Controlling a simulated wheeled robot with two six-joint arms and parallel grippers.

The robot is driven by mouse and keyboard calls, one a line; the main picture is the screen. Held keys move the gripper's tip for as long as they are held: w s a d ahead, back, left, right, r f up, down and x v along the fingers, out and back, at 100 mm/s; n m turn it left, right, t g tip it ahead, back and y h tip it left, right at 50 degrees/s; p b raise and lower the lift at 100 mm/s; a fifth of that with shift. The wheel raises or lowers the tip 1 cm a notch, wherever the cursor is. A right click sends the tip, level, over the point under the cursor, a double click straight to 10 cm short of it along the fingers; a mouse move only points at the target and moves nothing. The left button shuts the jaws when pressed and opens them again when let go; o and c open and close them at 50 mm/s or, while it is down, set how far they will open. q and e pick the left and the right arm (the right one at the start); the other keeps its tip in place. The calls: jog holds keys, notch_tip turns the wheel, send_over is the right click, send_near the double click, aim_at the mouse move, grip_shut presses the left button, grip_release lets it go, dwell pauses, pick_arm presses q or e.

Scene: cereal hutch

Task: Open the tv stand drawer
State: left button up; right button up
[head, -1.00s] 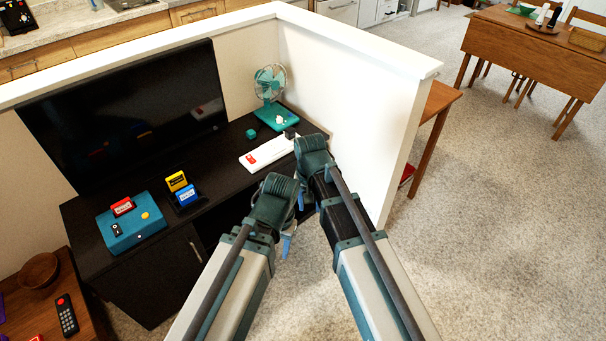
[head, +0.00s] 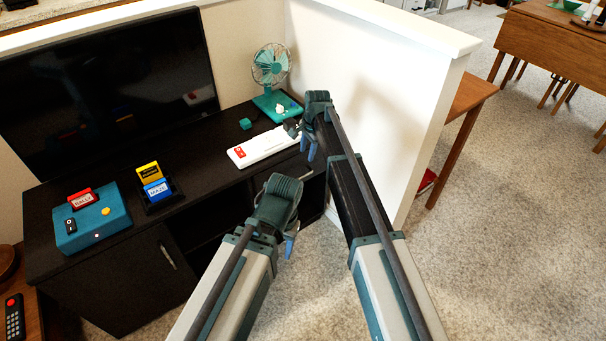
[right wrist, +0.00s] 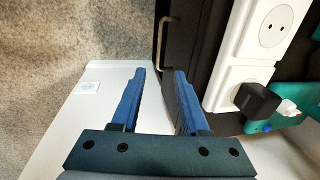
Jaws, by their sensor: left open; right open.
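The black TV stand (head: 100,180) stands along the low wall. Its right end holds the drawer, whose front is mostly hidden behind my arms in the head view. A brass bar handle (right wrist: 164,48) on the dark front shows in the right wrist view, just beyond the fingertips and roughly in line with the gap between them. My right gripper (head: 310,148) is open and empty at the stand's right end; its blue fingers also show in the right wrist view (right wrist: 159,74). My left gripper (head: 289,242) hangs lower in front of the stand, open and empty.
A white power strip (head: 264,147) with a dark plug and a teal fan (head: 272,75) are on the stand near the right gripper. A white partition wall (head: 370,90) is close on the right. A cabinet door (head: 130,280) is at the left. Carpet (head: 520,230) is clear at right.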

aim_at(303, 177)
jog(key=f+b, duration=0.4)
jog(key=w+a+f+b, duration=0.1)
jog(key=f+b, duration=0.3)
jog(key=f, duration=0.1)
jog(key=w+f+b, duration=0.1)
jog(key=f+b, duration=0.3)
jog(key=b, duration=0.1)
jog(key=shift+a+f, duration=0.15)
jog(key=shift+a, duration=0.1)
jog(key=shift+c, duration=0.3)
grip_shut()
dwell(0.6)
